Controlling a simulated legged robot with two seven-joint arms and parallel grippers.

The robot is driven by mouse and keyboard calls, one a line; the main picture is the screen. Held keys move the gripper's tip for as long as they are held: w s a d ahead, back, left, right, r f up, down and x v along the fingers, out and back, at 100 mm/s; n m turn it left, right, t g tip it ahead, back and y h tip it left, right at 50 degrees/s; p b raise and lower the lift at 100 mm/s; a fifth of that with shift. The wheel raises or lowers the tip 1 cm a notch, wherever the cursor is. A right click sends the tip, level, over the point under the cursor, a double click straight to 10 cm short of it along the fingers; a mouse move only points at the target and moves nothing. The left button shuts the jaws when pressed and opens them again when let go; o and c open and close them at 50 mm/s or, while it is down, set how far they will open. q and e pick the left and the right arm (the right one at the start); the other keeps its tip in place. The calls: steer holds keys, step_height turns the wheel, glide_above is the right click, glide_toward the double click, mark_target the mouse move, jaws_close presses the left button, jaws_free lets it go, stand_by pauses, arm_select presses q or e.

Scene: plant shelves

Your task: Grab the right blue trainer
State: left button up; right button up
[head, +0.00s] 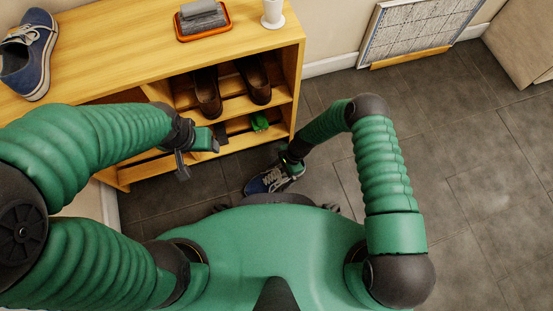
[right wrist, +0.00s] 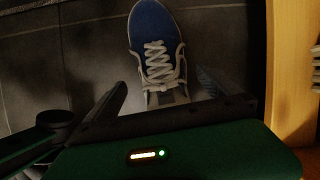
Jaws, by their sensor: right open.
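A blue trainer with pale laces (head: 268,181) stands on the dark floor tiles, in front of the wooden shelf. It also shows in the right wrist view (right wrist: 152,40), with its toe pointing up the picture. My right gripper (right wrist: 165,92) is open, with one finger on each side of the trainer's rear part. The heel is hidden behind the gripper body. Another blue trainer (head: 27,58) stands on the shelf top at the far left. My left gripper (head: 196,152) is held in front of the shelf, away from both trainers; its fingers look apart and empty.
The wooden shelf (head: 120,45) holds dark brown shoes (head: 208,92) and a small green item (head: 259,121) inside. A framed panel (head: 420,30) leans at the wall. The floor at right is clear.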

steer(key=b+x, duration=0.4)
steer(key=x, duration=0.1)
steer(key=shift+w+a+f, duration=0.1)
steer(key=shift+w+a, duration=0.1)
steer(key=shift+r, duration=0.25)
steer(key=c, duration=1.7)
steer(key=shift+c, duration=0.2)
